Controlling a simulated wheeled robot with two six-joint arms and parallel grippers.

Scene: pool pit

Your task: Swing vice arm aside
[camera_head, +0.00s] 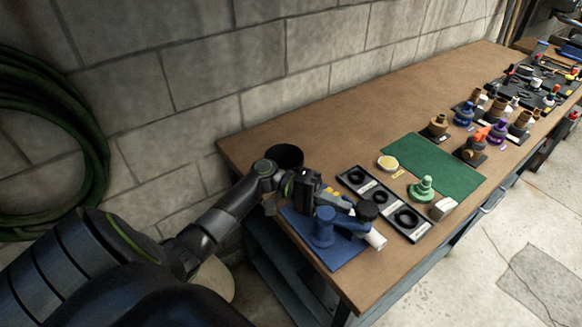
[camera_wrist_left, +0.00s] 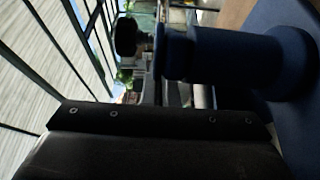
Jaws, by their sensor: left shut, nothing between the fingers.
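The blue vice (camera_head: 323,231) stands on a blue mat (camera_head: 345,257) at the near left end of the bench. Its arm (camera_head: 350,223) reaches right from the post, with a dark knob (camera_head: 367,210) and a white cylinder (camera_head: 376,240) at that end. My left gripper (camera_head: 338,201) is shut and empty, just behind and above the vice arm; I cannot tell whether it touches. In the left wrist view the blue post (camera_wrist_left: 225,53) and a dark knob (camera_wrist_left: 127,37) show close up beyond my gripper's dark body. My right gripper is not in view.
A black tray with round recesses (camera_head: 424,231) lies right of the vice. A dark pot (camera_head: 285,156) stands behind my left wrist. The block wall (camera_head: 210,60) bounds the back.

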